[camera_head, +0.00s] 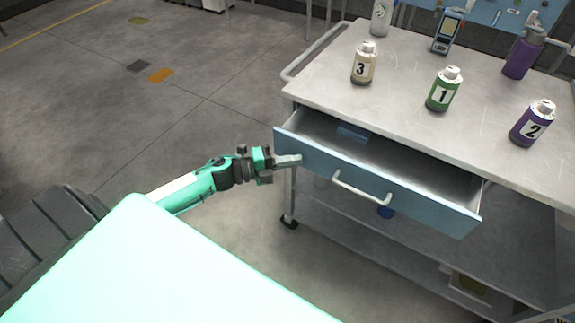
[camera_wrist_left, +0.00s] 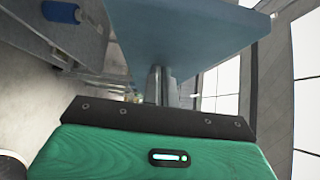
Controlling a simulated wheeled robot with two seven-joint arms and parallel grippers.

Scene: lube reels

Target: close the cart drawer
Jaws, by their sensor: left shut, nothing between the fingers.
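The cart drawer (camera_head: 300,148) is pulled out of the cart (camera_head: 395,100), with its blue front and pale curved handle (camera_head: 361,188) facing me. Inside, a small blue item (camera_head: 352,132) shows near the back left; the rest of the visible floor looks bare. My left gripper (camera_head: 296,160) is shut and empty. Its fingertips are at the left end of the drawer front, left of the handle; I cannot tell whether they touch it. In the left wrist view, a blue panel (camera_wrist_left: 185,35) fills the upper middle, just beyond the fingers. My right gripper is not in view.
Bottles marked 3 (camera_head: 364,64), 1 (camera_head: 443,90) and 2 (camera_head: 532,124) stand on the cart top. A purple bottle (camera_head: 522,55) and a handheld device (camera_head: 448,30) stand behind them. A lower shelf (camera_head: 400,240) lies under the drawer.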

